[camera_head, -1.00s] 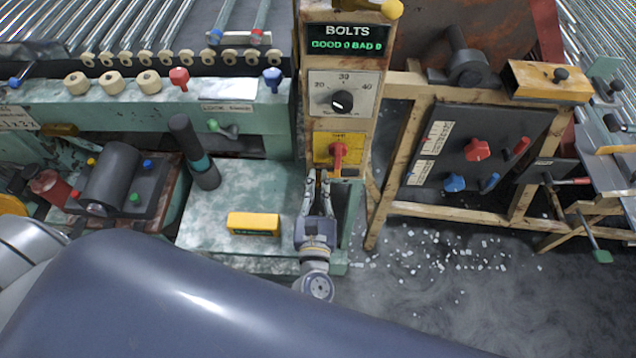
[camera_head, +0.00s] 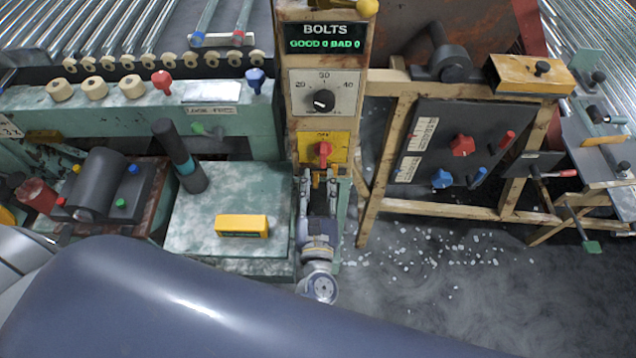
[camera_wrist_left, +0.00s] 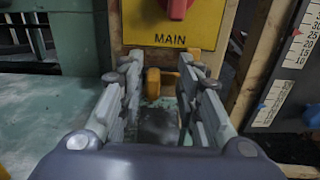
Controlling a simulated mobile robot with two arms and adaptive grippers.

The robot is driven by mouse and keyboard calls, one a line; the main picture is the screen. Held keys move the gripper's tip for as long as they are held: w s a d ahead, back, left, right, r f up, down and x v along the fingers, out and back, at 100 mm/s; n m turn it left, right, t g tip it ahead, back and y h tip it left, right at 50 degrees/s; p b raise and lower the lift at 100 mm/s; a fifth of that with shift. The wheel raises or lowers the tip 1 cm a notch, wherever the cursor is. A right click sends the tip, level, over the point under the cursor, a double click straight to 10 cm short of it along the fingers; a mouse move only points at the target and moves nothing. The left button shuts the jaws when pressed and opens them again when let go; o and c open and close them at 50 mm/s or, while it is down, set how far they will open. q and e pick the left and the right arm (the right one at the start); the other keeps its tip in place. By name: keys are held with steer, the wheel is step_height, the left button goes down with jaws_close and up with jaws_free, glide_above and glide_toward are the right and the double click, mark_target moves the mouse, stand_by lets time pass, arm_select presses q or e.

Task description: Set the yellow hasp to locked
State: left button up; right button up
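The yellow hasp (camera_wrist_left: 153,84) shows in the left wrist view just below a yellow panel marked MAIN (camera_wrist_left: 170,38). It also shows small between the fingertips in the head view (camera_head: 316,179). My left gripper (camera_head: 319,174) points up at the post, just under the panel. In the left wrist view its two fingers (camera_wrist_left: 157,66) are spread, one on each side of the hasp. I cannot tell whether either finger touches it, nor whether it sits at locked. A red switch handle (camera_head: 323,153) is on the panel above. My right gripper is not in view.
A dial (camera_head: 322,100) and a BOLTS display (camera_head: 325,37) are higher on the post. A yellow block (camera_head: 241,225) lies on the green bench (camera_head: 190,240) at left. A dark control board (camera_head: 430,140) with red and blue knobs stands at right.

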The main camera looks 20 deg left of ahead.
arm_select(q)
steer(key=v, duration=1.2)
steer(key=s+a+f+n+g+h, duration=0.1)
steer(key=s+a+f+n+g, duration=0.25)
steer(key=f, duration=0.65)
steer(key=s+a+f+n+g+p, duration=0.1)
steer(key=s+a+f+n+g, duration=0.2)
steer(key=f, duration=0.7)
steer(key=s+a+f+n+g+h, duration=0.1)
steer(key=s+f+n+g, duration=0.3)
steer(key=f, duration=0.6)
steer(key=s+a+f+n+g+h, duration=0.1)
steer(key=s+a+f+n+g, duration=0.2)
steer(key=s+f+n, duration=0.3)
steer(key=s+a+f+n+g+h+p, duration=0.1)
steer(key=s+f+n, duration=0.5)
steer(key=n, duration=0.8)
steer(key=s+a+g+h, duration=0.1)
steer(key=s+a+g, duration=0.1)
steer(key=s+a, duration=0.1)
steer(key=shift+s, duration=0.3)
